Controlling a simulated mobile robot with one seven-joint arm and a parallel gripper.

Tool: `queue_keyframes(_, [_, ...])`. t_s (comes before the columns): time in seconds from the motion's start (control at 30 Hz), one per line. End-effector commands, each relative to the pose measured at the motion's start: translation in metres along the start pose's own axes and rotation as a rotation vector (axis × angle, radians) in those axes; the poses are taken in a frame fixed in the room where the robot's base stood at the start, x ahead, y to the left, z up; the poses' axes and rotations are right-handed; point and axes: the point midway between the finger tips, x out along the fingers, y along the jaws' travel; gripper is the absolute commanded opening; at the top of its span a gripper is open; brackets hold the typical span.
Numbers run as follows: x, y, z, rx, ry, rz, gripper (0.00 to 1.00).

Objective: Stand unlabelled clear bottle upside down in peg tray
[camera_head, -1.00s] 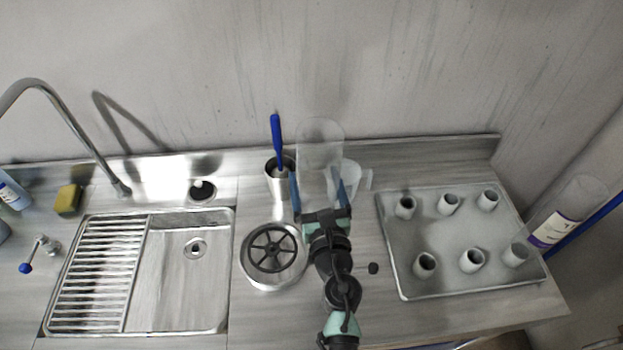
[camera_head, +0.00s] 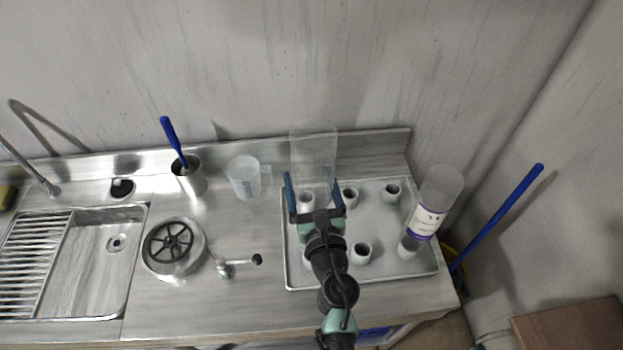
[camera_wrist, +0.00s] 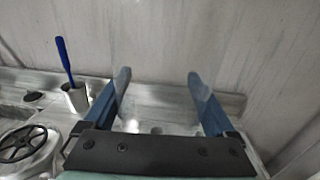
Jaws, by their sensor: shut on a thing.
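The unlabelled clear bottle (camera_head: 314,150) is between the two blue fingers of my gripper (camera_head: 314,193), which is shut on it. In the head view it shows faintly, above the left part of the peg tray. It is hard to make out between the fingers (camera_wrist: 160,85) in the wrist view. The grey peg tray (camera_head: 327,281) has several short white pegs, such as one in the front row (camera_head: 361,252); my arm partly hides the left pegs. A clear bottle with a purple and white label (camera_head: 434,205) stands over the front right peg.
A measuring jug (camera_head: 243,178) and a metal pot with a blue-handled brush (camera_head: 188,178) stand left of the tray. A wall rises behind the counter.

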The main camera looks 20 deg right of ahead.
Motion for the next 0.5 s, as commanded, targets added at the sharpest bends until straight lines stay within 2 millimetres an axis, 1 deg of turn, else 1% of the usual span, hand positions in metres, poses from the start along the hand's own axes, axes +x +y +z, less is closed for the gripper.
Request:
queue_keyframes(0.17, [0.0,0.0,-0.006,0.001,0.0,0.001,0.36])
queue_keyframes(0.27, [0.0,0.0,-0.013,0.001,0.0,0.0,0.36])
queue_keyframes(0.5, [0.0,0.0,-0.039,0.001,0.0,-0.001,0.36])
